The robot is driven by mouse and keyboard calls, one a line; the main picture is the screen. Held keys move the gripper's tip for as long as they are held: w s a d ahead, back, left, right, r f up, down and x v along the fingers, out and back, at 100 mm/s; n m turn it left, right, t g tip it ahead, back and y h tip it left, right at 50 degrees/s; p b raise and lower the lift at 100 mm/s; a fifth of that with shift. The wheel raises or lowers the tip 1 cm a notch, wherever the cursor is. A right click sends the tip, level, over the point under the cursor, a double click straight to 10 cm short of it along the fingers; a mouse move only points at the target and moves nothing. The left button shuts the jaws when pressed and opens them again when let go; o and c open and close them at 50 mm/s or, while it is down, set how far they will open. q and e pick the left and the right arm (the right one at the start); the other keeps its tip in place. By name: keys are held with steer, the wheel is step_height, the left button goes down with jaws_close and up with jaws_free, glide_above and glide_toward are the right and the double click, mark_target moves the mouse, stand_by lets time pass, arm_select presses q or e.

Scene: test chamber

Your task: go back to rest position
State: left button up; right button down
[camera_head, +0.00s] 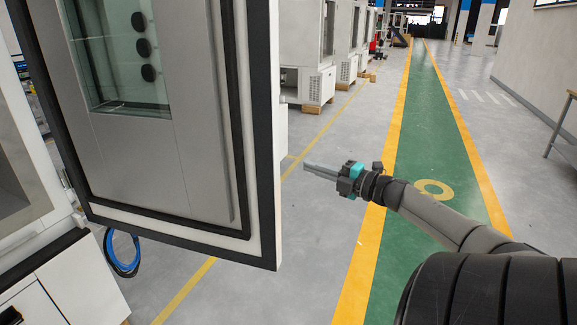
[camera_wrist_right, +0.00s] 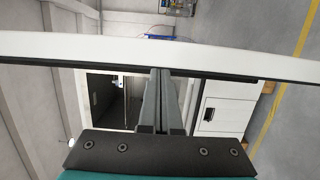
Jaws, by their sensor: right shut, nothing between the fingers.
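My right gripper (camera_head: 306,167) is shut and empty, held in the air just right of the open chamber door (camera_head: 150,165). A gap shows between its fingertips and the door's right edge in the head view. In the right wrist view the two fingers (camera_wrist_right: 160,75) lie together and point at a long white edge (camera_wrist_right: 110,47), which looks like the door's. Whether they touch it cannot be told there. My right arm reaches in from the lower right. My left gripper is not in view.
The chamber body (camera_head: 25,190) stands at the left, with a blue coiled cable (camera_head: 122,262) below the door. Several white machines (camera_head: 318,85) line the aisle behind. The green floor lane (camera_head: 412,135) is clear. A table (camera_head: 564,125) stands at the right edge.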

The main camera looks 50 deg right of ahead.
steer(key=s+d+f+m+g+h+b, duration=0.1)
steer(key=s+f+m+g+h, duration=0.15)
steer(key=f, duration=0.75)
steer(key=s+d+f+m+g+h+b, duration=0.1)
steer(key=s+f+m+h, duration=0.2)
steer(key=f, duration=0.6)
steer(key=s+a+f+m+g+b, duration=0.15)
steer(key=s+a+f+m, duration=0.3)
steer(key=f, duration=0.65)
steer(key=s+a+f+m+g, duration=0.3)
steer(key=s+f, duration=0.3)
steer(key=f, duration=0.6)
steer(key=s+a+f+m+g+y+b, duration=0.1)
steer(key=s+a+f+g, duration=0.2)
steer(key=s+a+f, duration=0.3)
steer(key=s+a+f+m+g+y+b, duration=0.1)
steer(key=s+a+f, duration=0.6)
steer(key=a, duration=0.8)
steer(key=s+a+f+m+g+y+b, duration=0.1)
steer(key=s+a+f+g, duration=0.4)
steer(key=a, duration=0.6)
step_height(320, 180, down, 4)
steer(key=shift+s+a+r+y+b, duration=0.15)
steer(key=shift+s+a+y+b, duration=0.15)
steer(key=shift+s+y, duration=0.6)
steer(key=shift+s+d+h, duration=0.1)
steer(key=shift+s+h, duration=0.1)
steer(key=shift+h, duration=0.05)
